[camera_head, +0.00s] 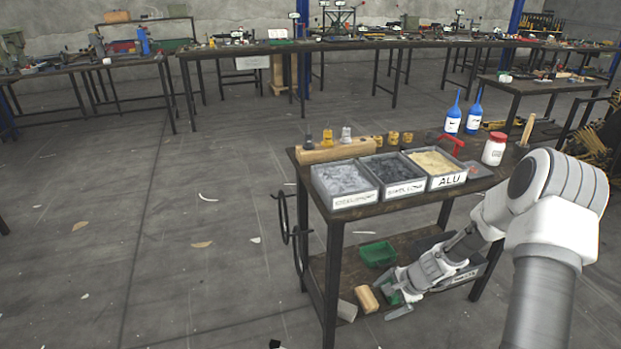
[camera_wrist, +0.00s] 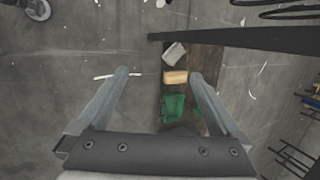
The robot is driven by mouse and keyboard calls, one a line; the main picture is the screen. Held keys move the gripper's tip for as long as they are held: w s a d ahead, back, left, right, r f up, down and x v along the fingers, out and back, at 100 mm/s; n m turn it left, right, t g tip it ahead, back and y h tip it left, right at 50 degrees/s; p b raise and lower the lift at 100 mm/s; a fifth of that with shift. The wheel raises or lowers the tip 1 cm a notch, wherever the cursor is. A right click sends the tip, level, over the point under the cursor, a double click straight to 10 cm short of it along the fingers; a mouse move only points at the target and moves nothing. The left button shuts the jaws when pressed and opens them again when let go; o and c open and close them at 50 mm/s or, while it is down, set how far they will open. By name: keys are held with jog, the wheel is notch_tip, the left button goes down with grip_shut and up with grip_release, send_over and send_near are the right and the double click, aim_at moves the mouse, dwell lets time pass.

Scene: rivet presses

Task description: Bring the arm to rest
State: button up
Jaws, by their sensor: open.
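My arm reaches down in front of the work table (camera_head: 335,232), on the right of the head view. My gripper (camera_head: 388,306) is low, by the table's lower shelf. In the wrist view my gripper (camera_wrist: 158,75) is open, its two fingers wide apart with nothing between the tips. Beyond them lie a tan block (camera_wrist: 176,77), a grey cup-like piece (camera_wrist: 174,53) and a green bin (camera_wrist: 172,108). In the head view the tan block (camera_head: 366,298) is just left of my gripper, which partly hides something green. I cannot tell the exact gap to the shelf.
The table top bears grey trays, one marked ALU (camera_head: 447,180), two blue bottles (camera_head: 453,118) and a white jar (camera_head: 494,148). A green bin (camera_head: 378,253) sits on the lower shelf. Long benches (camera_head: 250,50) stand at the back. The floor (camera_head: 150,240) at left is mostly clear.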

jog(key=s+a+r+n, duration=0.2)
jog(key=s+r+n, duration=0.1)
jog(key=r, duration=0.6)
jog(key=s+a+r+n+h, duration=0.1)
jog(key=s+a+r+n, duration=0.15)
jog(key=r, duration=0.55)
jog(key=s+a+r+n, duration=0.2)
jog(key=r+n, duration=0.1)
jog(key=r, duration=0.6)
jog(key=s+r+n+t+h, duration=0.1)
jog(key=s+r+n, duration=0.2)
jog(key=s+r, duration=0.5)
jog(key=s+r+n+t+h, duration=0.1)
jog(key=s+r+n+h, duration=0.2)
jog(key=s, duration=0.9)
notch_tip(320, 180, up, 17)
jog(key=y+p, duration=0.1)
jog(key=p, duration=1.5)
jog(key=shift+w+d+p, duration=0.15)
jog(key=shift+w+p, duration=0.05)
jog(key=shift+p, duration=0.1)
